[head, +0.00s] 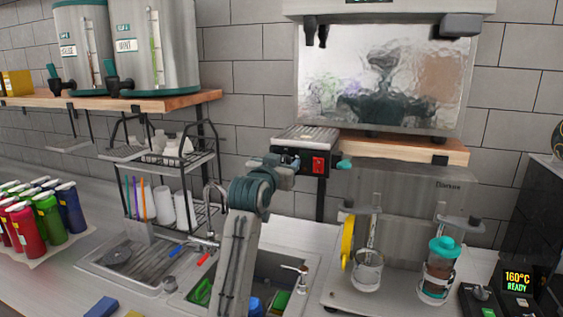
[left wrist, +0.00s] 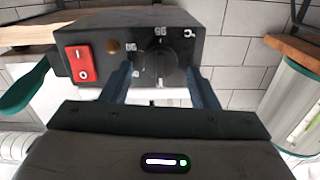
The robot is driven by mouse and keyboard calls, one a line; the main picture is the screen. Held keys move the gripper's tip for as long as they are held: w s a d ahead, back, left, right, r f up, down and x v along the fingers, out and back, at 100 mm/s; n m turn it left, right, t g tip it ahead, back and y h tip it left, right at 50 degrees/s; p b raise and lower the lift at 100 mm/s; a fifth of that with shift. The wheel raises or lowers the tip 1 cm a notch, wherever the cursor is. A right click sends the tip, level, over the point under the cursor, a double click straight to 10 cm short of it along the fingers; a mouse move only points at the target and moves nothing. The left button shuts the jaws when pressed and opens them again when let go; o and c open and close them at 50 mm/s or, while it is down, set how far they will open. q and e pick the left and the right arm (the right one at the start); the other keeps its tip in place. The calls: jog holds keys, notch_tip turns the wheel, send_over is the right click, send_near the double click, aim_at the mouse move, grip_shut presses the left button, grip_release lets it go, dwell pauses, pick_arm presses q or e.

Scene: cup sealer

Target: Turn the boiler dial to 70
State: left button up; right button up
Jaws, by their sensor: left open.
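The boiler (head: 305,140) is a dark box with a metal top, mounted at the wall above the sink. Its front panel (left wrist: 120,40) shows upside down in the left wrist view. The black round dial (left wrist: 157,66) is on that panel, with white marks around it that I cannot read surely. My left gripper (left wrist: 160,88) is open, with one finger on each side of the dial; I cannot tell whether they touch it. In the head view my left gripper (head: 288,163) is at the boiler's front and hides the dial. My right gripper is not in view.
A red rocker switch (left wrist: 82,64) and a small amber lamp (left wrist: 114,46) are beside the dial. A wooden shelf (head: 405,150) is right of the boiler, a dish rack (head: 165,165) left. The sink (head: 265,270) is below, and a cup machine (head: 400,240) stands right.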

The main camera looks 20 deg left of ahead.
pick_arm(q)
jog(key=c, duration=1)
jog(key=shift+o, duration=0.2)
jog(key=shift+n, duration=0.6)
jog(key=o, duration=1)
jog(key=shift+c, duration=0.2)
jog(key=s+b, duration=0.5)
jog(key=s, duration=0.5)
jog(key=shift+s+a, duration=0.2)
jog(key=shift+s, duration=0.2)
